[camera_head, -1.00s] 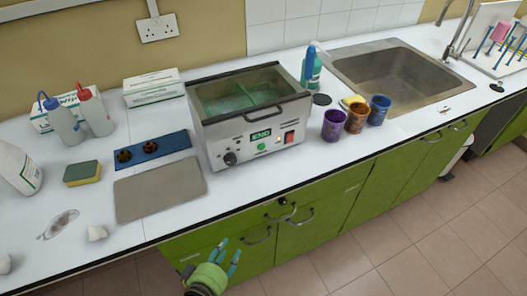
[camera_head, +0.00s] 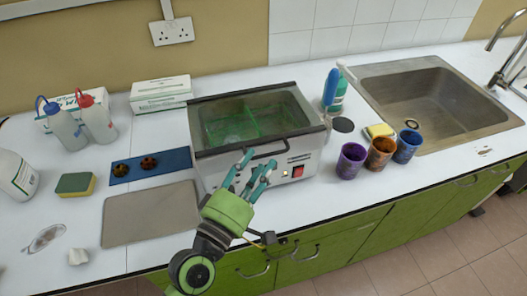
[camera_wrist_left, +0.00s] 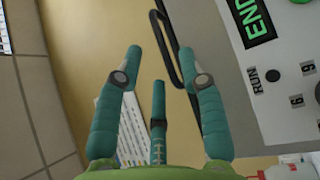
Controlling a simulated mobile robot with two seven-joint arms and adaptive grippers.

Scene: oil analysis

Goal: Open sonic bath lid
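The sonic bath (camera_head: 207,165) is a silver box on the white counter, with a green-tinted interior visible through its top. Its lid (camera_head: 205,112) appears closed. A black handle (camera_head: 284,143) runs along the lid's front edge, partly behind my fingers. My left gripper (camera_head: 253,163) is in front of the bath, its teal fingers pointing up towards the handle and hiding part of the front panel. In the left wrist view, the left gripper (camera_wrist_left: 160,52) has its fingers spread apart. The black handle (camera_wrist_left: 163,30) shows beyond and between the fingertips; contact cannot be told. My right gripper is not in view.
Purple (camera_head: 350,161), orange (camera_head: 380,153) and blue (camera_head: 407,146) cups stand right of the bath, before the sink (camera_head: 440,100). A flat grey plate (camera_head: 150,213) and a blue tray (camera_head: 150,166) lie to its left. Wash bottles (camera_head: 97,119) stand further left.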

